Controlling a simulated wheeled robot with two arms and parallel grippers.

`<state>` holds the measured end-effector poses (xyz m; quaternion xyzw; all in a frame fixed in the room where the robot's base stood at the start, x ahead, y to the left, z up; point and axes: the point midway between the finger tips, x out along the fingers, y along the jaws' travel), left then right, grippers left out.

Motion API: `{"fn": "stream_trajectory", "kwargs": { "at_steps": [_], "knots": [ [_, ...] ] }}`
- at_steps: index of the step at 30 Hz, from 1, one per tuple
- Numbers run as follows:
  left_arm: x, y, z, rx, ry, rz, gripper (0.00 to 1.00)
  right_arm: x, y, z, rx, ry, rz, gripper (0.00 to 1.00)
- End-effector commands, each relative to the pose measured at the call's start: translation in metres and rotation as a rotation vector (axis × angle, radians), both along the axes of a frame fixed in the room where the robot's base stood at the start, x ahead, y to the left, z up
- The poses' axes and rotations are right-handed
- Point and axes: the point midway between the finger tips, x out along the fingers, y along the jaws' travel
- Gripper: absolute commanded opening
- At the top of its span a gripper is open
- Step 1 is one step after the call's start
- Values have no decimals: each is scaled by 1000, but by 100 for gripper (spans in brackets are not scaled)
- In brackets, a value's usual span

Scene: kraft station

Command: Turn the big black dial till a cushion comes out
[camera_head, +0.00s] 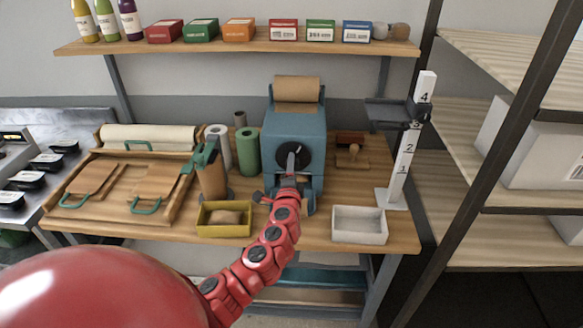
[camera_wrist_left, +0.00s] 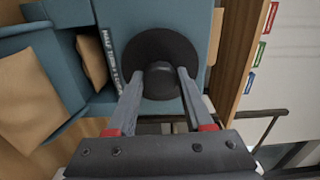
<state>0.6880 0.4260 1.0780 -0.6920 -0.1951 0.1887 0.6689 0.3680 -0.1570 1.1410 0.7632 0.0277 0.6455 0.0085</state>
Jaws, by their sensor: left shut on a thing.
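The big black dial (camera_head: 291,156) is on the front of a blue machine (camera_head: 293,108) with a brown paper roll (camera_head: 297,90) on top. It also shows in the left wrist view (camera_wrist_left: 160,50), with a raised dark hub (camera_wrist_left: 160,80). My left gripper (camera_head: 290,172) reaches the dial from the front. In the left wrist view its two fingers (camera_wrist_left: 160,88) are shut on the hub, one on each side. A small brown paper-like piece (camera_wrist_left: 92,60) sits in the machine's opening below the dial. My right gripper is not in view.
A yellow tray (camera_head: 225,233) holding a brown item stands left of the machine, and a white tray (camera_head: 359,238) stands right. A white numbered post (camera_head: 406,160) stands farther right. Green and white rolls and a brown dispenser (camera_head: 212,180) stand close to the machine's left.

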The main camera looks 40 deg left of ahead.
Motion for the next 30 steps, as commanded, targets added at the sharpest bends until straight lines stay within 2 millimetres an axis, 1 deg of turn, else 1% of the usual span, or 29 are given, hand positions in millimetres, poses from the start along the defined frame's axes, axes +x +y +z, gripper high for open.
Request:
{"fn": "stream_trajectory", "kwargs": {
  "at_steps": [7, 18, 19, 21, 24, 30],
  "knots": [
    [0, -1, 0, 34, 21, -1, 0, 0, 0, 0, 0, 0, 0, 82],
    [0, 0, 0, 37, 22, 0, 0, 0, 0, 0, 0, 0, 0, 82],
    [0, 0, 0, 37, 22, 0, 53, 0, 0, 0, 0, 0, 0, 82],
    [0, 0, 0, 37, 22, 0, 66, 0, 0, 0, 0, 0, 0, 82],
    [0, 0, 0, 37, 22, 0, 82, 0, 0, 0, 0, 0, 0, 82],
    [0, 0, 0, 37, 22, 0, 82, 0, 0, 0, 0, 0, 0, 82]
  ]
}}
